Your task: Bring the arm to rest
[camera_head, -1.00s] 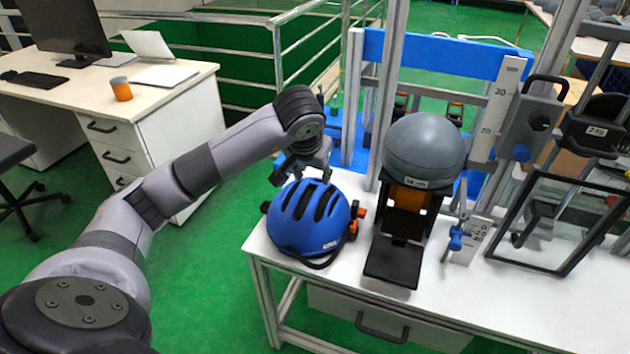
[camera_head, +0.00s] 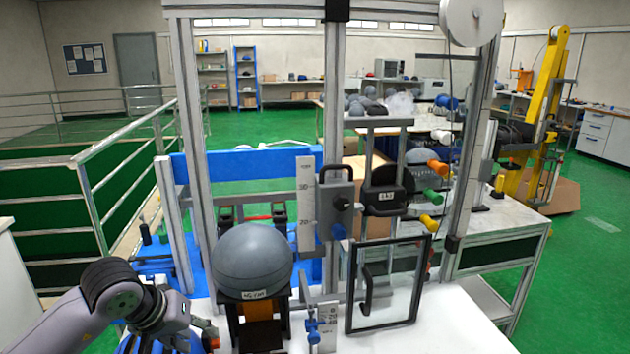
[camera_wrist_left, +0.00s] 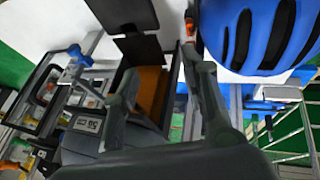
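My left arm comes in at the lower left of the head view, and its gripper (camera_head: 178,337) is at the bottom edge, partly cut off. In the left wrist view the two fingers (camera_wrist_left: 160,78) stand apart with nothing held between them. The blue vented helmet (camera_wrist_left: 262,35) is beside the fingers on the right in the wrist view, outside their gap. In the head view only a sliver of the helmet (camera_head: 140,346) shows at the bottom edge, behind my gripper. My right gripper is in neither view.
A grey dome headform (camera_head: 252,262) on a black stand is close to the right of my gripper. The tower's metal uprights (camera_head: 335,120), a mass block (camera_head: 338,208) and a black-framed clear panel (camera_head: 388,283) are further right. White bench top (camera_head: 455,325) is free at lower right.

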